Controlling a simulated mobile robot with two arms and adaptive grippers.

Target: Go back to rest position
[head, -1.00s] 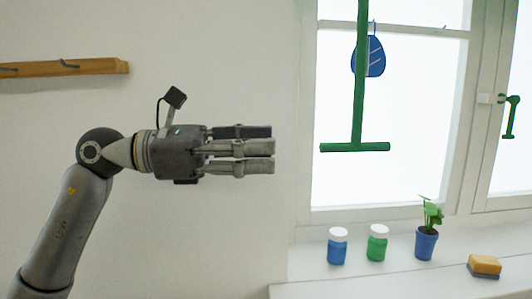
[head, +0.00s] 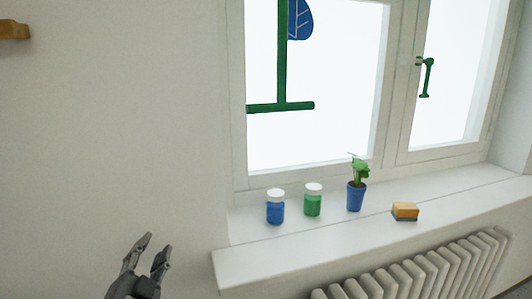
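My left gripper (head: 154,249) shows at the bottom left of the head view, pointing up in front of the bare wall. Its two fingers stand apart with nothing visible between them. It is left of the window sill and clear of it. Most of the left arm is out of the frame. My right gripper is not in view.
On the white window sill (head: 260,262) stand a blue jar (head: 275,212), a green jar (head: 313,205), a potted plant (head: 356,195) and a sponge (head: 405,212). A radiator (head: 420,275) is below. A wooden rail (head: 14,30) is at the upper left. The wall between is clear.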

